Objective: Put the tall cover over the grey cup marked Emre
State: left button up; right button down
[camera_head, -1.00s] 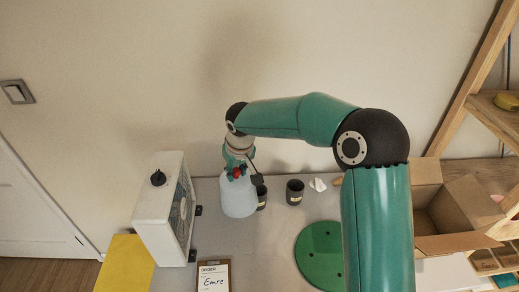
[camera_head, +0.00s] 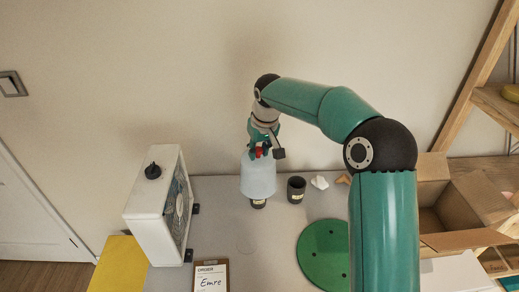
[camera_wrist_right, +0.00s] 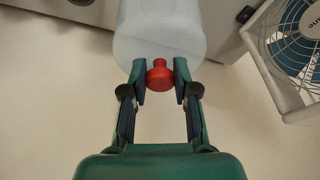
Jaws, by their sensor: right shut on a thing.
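The tall cover (camera_head: 258,178) is a pale blue, cloudy dome with a red knob. My right gripper (camera_head: 262,150) is shut on that knob; the wrist view shows the knob (camera_wrist_right: 160,78) between the two fingers. The cover hangs upright. A dark grey cup (camera_head: 259,204) with a small pale label shows only its lower part below the cover's rim; its top is hidden. I cannot tell whether the rim is around the cup or above it. A second dark cup (camera_head: 296,192) with a label stands just right. Neither label is readable. My left gripper is not in view.
A white fan box (camera_head: 150,205) stands left and a green disc (camera_head: 324,252) lies right. White (camera_head: 320,182) and orange pieces lie behind it. An open carton (camera_head: 455,240) is far right. The grey table's middle is clear.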

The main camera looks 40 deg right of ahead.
aim_at(259, 174)
jog(key=shift+f+b, duration=3.25)
jog(key=shift+f, duration=1.45)
jog(key=c, duration=0.8)
grip_release()
jog(key=v, duration=1.2)
